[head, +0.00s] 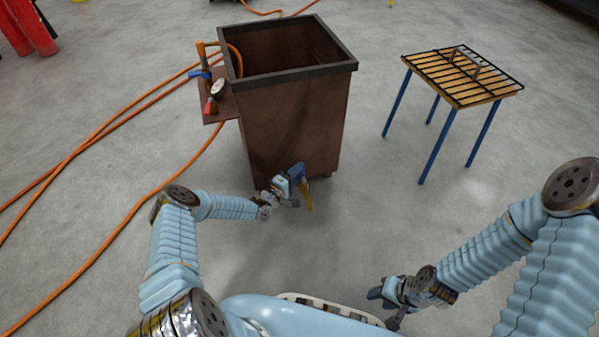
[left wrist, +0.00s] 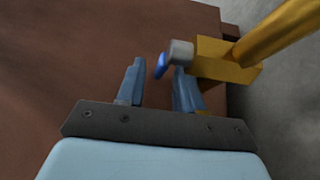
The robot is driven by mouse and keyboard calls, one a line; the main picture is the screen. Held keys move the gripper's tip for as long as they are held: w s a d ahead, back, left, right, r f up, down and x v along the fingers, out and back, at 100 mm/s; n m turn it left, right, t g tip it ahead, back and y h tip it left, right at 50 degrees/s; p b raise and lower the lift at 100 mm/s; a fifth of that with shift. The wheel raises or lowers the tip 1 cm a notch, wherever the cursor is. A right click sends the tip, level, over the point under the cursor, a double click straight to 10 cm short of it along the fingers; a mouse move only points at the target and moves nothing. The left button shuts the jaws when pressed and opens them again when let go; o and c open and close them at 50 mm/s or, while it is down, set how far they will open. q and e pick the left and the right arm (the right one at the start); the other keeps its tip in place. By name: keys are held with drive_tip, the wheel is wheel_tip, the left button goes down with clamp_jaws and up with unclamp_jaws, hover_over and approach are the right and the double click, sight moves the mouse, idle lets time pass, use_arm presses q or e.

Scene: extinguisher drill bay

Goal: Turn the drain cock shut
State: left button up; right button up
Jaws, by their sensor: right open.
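The brown tank (head: 295,115) stands on the floor ahead. A yellow fitting that looks like the drain cock (head: 308,197) is low on its near side, partly hidden by my left gripper (head: 298,172). In the left wrist view, its yellow body (left wrist: 222,60) carries a long yellow bar to the upper right, a grey stub and a thin blue disc (left wrist: 160,65). My left gripper (left wrist: 158,75) is open, with the disc near its fingertips, close to the right finger. Contact cannot be told. My right gripper (head: 376,293) is open and empty, low above the floor.
A side shelf (head: 218,108) on the tank's left holds a gauge (head: 217,88) and valve parts. Orange hoses (head: 120,112) run across the floor at left. A slatted table (head: 462,78) with blue legs stands at right. Red cylinders (head: 30,28) are at far left.

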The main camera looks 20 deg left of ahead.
use_arm(q)
drive_tip(key=shift+w+d, duration=0.2)
drive_tip(key=shift+w, duration=0.25)
drive_tip(key=shift+c, duration=0.3)
clamp_jaws()
